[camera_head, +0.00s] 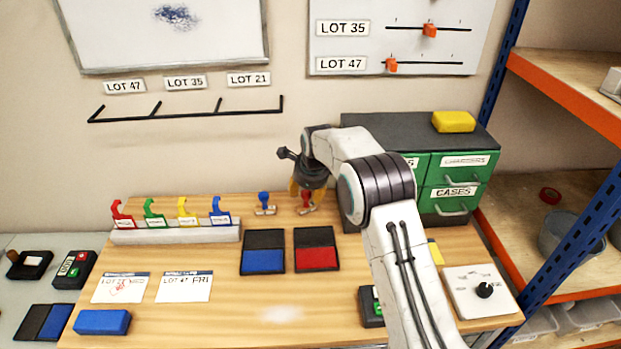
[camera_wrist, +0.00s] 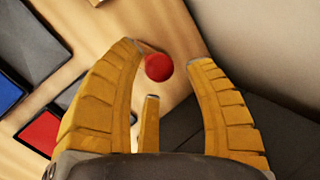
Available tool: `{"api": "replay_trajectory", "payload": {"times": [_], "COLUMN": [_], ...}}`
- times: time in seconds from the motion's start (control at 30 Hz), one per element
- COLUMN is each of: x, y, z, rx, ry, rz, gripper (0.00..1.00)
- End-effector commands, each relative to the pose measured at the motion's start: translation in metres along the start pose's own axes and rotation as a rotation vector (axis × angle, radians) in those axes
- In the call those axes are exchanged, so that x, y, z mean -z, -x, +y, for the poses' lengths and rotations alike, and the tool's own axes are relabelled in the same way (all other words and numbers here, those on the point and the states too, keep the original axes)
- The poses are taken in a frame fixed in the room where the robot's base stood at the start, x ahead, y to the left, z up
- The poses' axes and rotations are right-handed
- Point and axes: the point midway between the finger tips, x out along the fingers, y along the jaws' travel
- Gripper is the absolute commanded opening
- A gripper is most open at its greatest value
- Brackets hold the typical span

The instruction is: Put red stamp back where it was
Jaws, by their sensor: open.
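The red stamp (camera_head: 306,204) stands on the table at the back, right of the blue stamp (camera_head: 264,203). My gripper (camera_head: 308,191) is right above and around the red stamp in the head view, which partly hides it. In the wrist view the red stamp's round knob (camera_wrist: 158,67) lies near the tips of my yellow fingers (camera_wrist: 166,75), which are spread apart. I cannot tell whether any finger touches it. The red ink pad (camera_head: 317,258) lies open in front of the stamp, and the blue ink pad (camera_head: 263,261) lies beside it.
A rack (camera_head: 175,235) with coloured hooks stands at the back left. A green drawer cabinet (camera_head: 459,163) stands close right of my gripper. Two printed cards (camera_head: 184,287) and a blue block (camera_head: 102,322) lie at the front left. The table's front middle is clear.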

Motion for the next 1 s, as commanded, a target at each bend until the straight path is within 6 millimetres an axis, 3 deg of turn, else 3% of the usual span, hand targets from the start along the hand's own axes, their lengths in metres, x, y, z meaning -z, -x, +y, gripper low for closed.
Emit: {"api": "replay_trajectory", "payload": {"times": [0.17,0.6,1.0], "x": [0.001,0.001,0.001], "y": [0.015,0.076,0.096], "z": [0.001,0.000,0.000], "rx": [0.004,0.002,0.000], "ry": [0.000,0.000,0.000], "rz": [-0.002,0.000,0.001], "gripper": [0.48,0.48,0.48]}}
